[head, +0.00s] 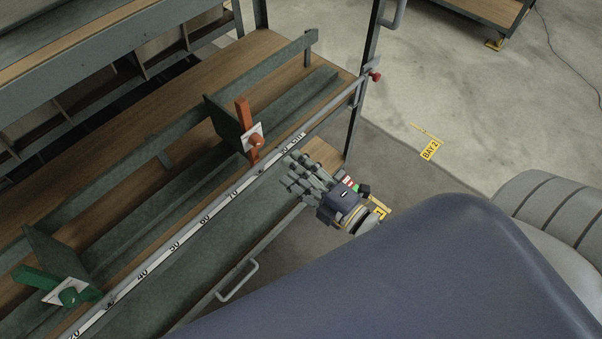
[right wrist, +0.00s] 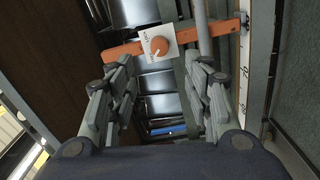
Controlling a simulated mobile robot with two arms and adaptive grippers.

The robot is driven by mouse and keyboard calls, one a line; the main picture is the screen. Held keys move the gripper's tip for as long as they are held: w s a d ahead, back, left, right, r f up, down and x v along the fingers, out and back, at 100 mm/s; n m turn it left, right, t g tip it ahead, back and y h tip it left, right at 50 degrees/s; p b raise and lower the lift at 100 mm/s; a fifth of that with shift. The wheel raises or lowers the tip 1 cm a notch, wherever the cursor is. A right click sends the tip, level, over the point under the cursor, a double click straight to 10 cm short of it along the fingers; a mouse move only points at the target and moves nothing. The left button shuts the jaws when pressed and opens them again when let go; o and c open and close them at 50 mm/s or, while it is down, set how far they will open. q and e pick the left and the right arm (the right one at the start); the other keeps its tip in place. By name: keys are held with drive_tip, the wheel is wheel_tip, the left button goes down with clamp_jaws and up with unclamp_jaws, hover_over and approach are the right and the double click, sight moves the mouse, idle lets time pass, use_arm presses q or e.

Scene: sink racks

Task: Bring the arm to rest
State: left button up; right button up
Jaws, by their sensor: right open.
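My right gripper (head: 300,180) is in the head view, over the front of the rack beside the numbered rail. Its fingers are spread and nothing is between them. In the right wrist view my right gripper (right wrist: 160,95) is also open, with an orange bar (right wrist: 120,50) beyond the fingertips. That bar carries a white plate and an orange knob (right wrist: 159,46). In the head view the orange bar (head: 243,115) stands upright on the rack, apart from the gripper. My left gripper is in neither view.
A green bar (head: 42,282) with a green knob sits at the lower left. The numbered rail (head: 190,230) runs diagonally along the rack to a red knob (head: 375,76). A handle (head: 238,282) juts from the front edge. Grey floor with a yellow BAY 2 label (head: 430,149) lies clear to the right.

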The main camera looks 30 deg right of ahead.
drive_tip(key=shift+s+d, duration=0.25)
drive_tip(key=shift+s, duration=0.45)
drive_tip(key=s+d+f+m+g+h, duration=0.1)
drive_tip(key=s+f+m+g+h, duration=0.2)
drive_tip(key=f, duration=0.8)
drive_tip(key=s+d+f+m+g, duration=0.2)
drive_tip(key=f+m, duration=0.2)
drive_tip(key=f, duration=0.6)
drive_tip(key=s+d+f+m+g+h, duration=0.1)
drive_tip(key=s+f+m+g+h, duration=0.2)
drive_tip(key=f, duration=0.8)
drive_tip(key=s+f+m+g, duration=0.3)
drive_tip(key=s+f, duration=0.5)
drive_tip(key=s, duration=0.4)
drive_tip(key=s+f+m+g, duration=0.4)
drive_tip(key=s+f+g, duration=0.1)
drive_tip(key=s+f, duration=0.4)
drive_tip(key=s, duration=0.2)
drive_tip(key=shift+s+d+m, duration=0.3)
drive_tip(key=shift+s, duration=0.1)
